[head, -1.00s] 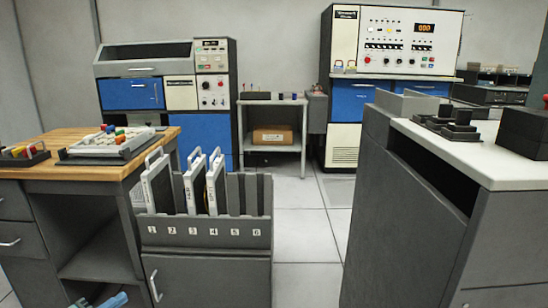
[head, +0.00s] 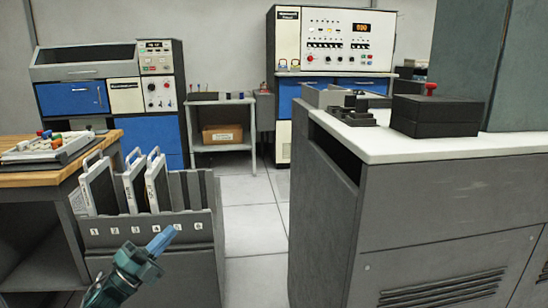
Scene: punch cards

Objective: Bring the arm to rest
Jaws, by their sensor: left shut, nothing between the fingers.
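My left gripper (head: 161,242) comes in from the bottom of the head view, teal with light blue fingers. Its fingers are together and hold nothing. It shows in front of the lower face of a grey numbered rack (head: 110,236) and overlaps part of its label strip; I cannot tell how far apart they are. Three white-framed dark panels with handles stand in the rack, among them the leftmost panel (head: 99,187). The slots at the rack's right end hold no panel. My right gripper is not in view.
A wooden desk (head: 50,176) with a keyed device (head: 45,149) is at left. A grey cabinet with a white top (head: 430,146) fills the right and carries a black box (head: 436,117). Open floor (head: 252,225) lies between rack and cabinet. Blue-panelled machines stand behind.

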